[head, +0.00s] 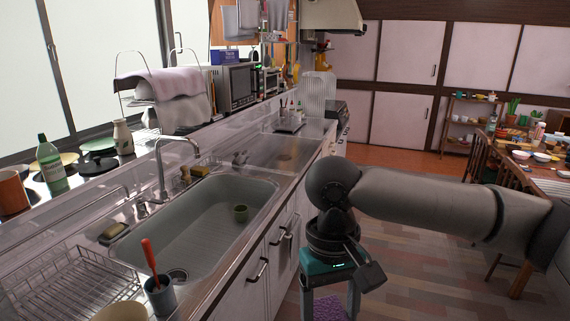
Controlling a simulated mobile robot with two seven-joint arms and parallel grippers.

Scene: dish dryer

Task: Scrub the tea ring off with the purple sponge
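My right arm comes in from the right, and its gripper (331,306) points down in front of the cabinet doors, over the floor. Its two fingers stand apart with the purple sponge (330,309) between them, and it appears gripped. The sponge's lower part is cut off by the bottom edge of the picture. A faint brown mark, which looks like the tea ring (286,156), lies on the steel counter beyond the sink. The gripper is well short of it, nearer the camera and to the right. My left gripper is not in view.
A wire dish rack (75,290) and a dark cup with a red-handled tool (160,296) stand in front. A small stand (290,124) sits beyond the mark.

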